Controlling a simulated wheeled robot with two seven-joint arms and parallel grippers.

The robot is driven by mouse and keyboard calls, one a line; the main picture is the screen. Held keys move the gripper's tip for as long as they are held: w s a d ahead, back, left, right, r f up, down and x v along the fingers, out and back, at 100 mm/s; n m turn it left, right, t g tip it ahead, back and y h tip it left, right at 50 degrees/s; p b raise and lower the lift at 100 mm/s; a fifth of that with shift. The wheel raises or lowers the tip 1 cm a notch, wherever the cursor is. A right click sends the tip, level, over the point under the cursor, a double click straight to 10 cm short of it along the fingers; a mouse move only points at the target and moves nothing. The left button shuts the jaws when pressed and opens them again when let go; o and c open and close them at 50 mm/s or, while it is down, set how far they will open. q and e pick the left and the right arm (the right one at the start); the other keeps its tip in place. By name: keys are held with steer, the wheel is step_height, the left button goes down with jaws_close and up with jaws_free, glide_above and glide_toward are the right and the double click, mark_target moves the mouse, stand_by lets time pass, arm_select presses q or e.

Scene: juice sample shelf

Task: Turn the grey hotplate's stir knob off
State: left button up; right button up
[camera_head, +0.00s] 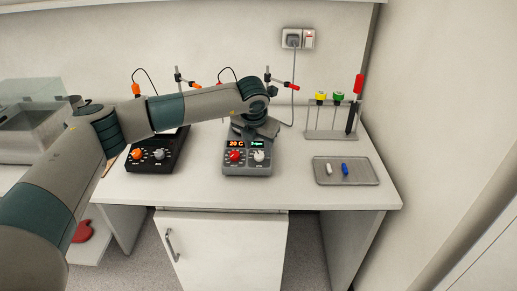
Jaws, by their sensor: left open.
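The grey hotplate (247,170) stands near the front edge of the white bench. Its front panel has a red knob (235,156) on the left and a light grey knob (259,156) on the right. Above the red knob a display reads 20 C in orange. A smaller green display (257,143) sits above the grey knob; its text is too small to read surely. My left gripper (262,132) is open, pointing down just above and behind the grey knob, apart from it. My arm hides much of the hotplate's top. My right gripper is out of view.
A grey tray (346,181) with a white and a blue piece lies to the right. A rack (331,134) with coloured-top items stands behind it. A clear-walled box (34,105) is far left.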

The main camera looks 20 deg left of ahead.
mark_target(259, 155)
arm_select(q)
steer(key=shift+p+x, duration=0.5)
steer(key=shift+x, duration=1.7)
steer(key=c, duration=1.1)
